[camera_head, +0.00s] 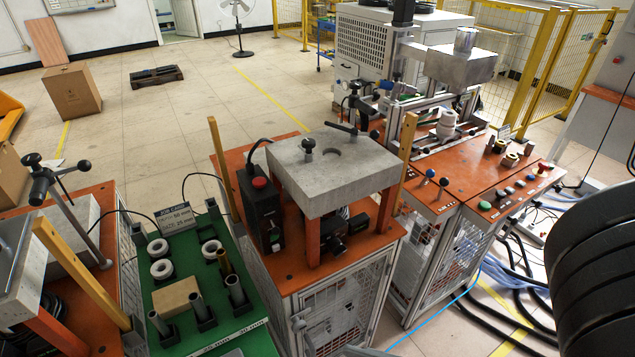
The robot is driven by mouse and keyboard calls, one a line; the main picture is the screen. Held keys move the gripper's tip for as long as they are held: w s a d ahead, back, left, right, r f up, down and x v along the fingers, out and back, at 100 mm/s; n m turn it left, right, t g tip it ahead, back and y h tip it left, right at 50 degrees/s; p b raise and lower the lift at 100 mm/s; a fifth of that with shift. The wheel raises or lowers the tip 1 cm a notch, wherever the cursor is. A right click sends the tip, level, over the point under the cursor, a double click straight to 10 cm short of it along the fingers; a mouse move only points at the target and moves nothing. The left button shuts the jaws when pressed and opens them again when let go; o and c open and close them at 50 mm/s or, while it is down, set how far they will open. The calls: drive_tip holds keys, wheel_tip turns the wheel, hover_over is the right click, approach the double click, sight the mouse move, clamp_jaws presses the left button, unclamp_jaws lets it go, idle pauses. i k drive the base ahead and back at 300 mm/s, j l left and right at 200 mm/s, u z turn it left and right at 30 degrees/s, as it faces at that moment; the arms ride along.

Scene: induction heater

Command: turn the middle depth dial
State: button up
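The middle station has a grey block (330,172) on orange legs above an orange cabinet top (290,271). A small black knob (308,148) stands on the block, left of a round hole (331,153). A black handle with ball ends (350,129) shows at the block's back edge. I cannot tell which of these is the middle depth dial, and no dial marking is readable. My gripper is not in view. A large dark ribbed shape at the right edge looks like part of my arm, apart from the middle station.
Farther left is another station with a ball-ended handle (50,180). Right stands a button console (500,195). Cables (515,295) lie on the floor.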

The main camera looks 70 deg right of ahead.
sight(335, 245)
drive_tip(key=k+l, duration=0.15)
drive_tip(key=k, duration=0.3)
drive_tip(key=k+l, duration=0.15)
drive_tip(key=k, duration=0.25)
drive_tip(key=k+j+z, duration=0.05)
